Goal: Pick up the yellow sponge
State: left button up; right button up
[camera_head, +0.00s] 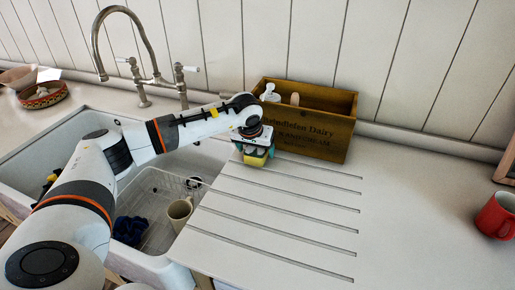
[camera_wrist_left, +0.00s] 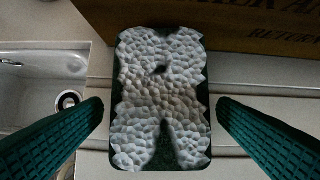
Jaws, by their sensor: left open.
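The yellow sponge (camera_head: 255,161) shows as a small yellow patch under my left gripper (camera_head: 258,150), at the far end of the grooved drainboard. In the left wrist view, a block with a pale, bumpy top and dark green edges (camera_wrist_left: 160,95) lies between the two green fingers. It appears to be the sponge, though no yellow shows there. The fingers are open, one on each side, with gaps between them and the block. In the head view my gripper hides part of the sponge. My right gripper is not in view.
A wooden crate (camera_head: 305,127) holding bottles stands just behind the sponge. The sink with a wire rack and a beige mug (camera_head: 180,211) is at the left. A red mug (camera_head: 497,215) stands at the far right. The drainboard's front (camera_head: 270,255) is clear.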

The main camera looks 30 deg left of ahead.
pick_arm(q)
jog(key=shift+w+f, duration=0.2)
jog(key=shift+f, duration=0.25)
jog(key=c, duration=1)
jog(key=shift+c, duration=0.3)
jog(key=shift+r, duration=0.1)
